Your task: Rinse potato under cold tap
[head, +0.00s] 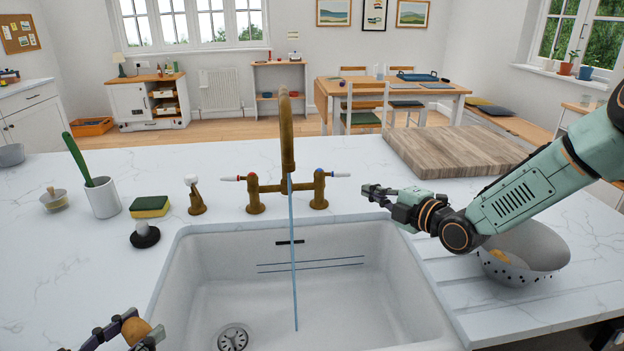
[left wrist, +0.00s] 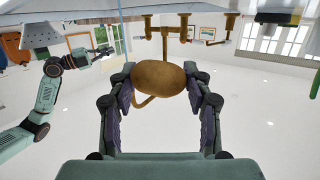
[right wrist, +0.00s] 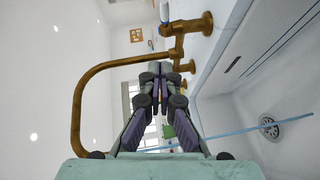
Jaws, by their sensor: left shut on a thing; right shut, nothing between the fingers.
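My left gripper (head: 112,335) is at the bottom left of the head view, shut on a brown potato (head: 136,331). The potato (left wrist: 160,77) sits between its fingers in the left wrist view, left of the white sink (head: 220,275). The brass tap (head: 287,130) stands behind the sink, and a thin blue stream of water (head: 293,260) falls from it into the basin. The blue-marked cold lever (head: 335,174) is on the tap's right side. My right gripper (head: 370,190) is shut and empty, just right of that lever; it also shows shut in the right wrist view (right wrist: 156,70).
A grey colander (head: 525,262) with something tan inside stands right of the sink. A wooden board (head: 455,150) lies behind it. A sponge (head: 149,206), a black-based brush (head: 145,236), and a white cup (head: 102,198) stand left of the sink.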

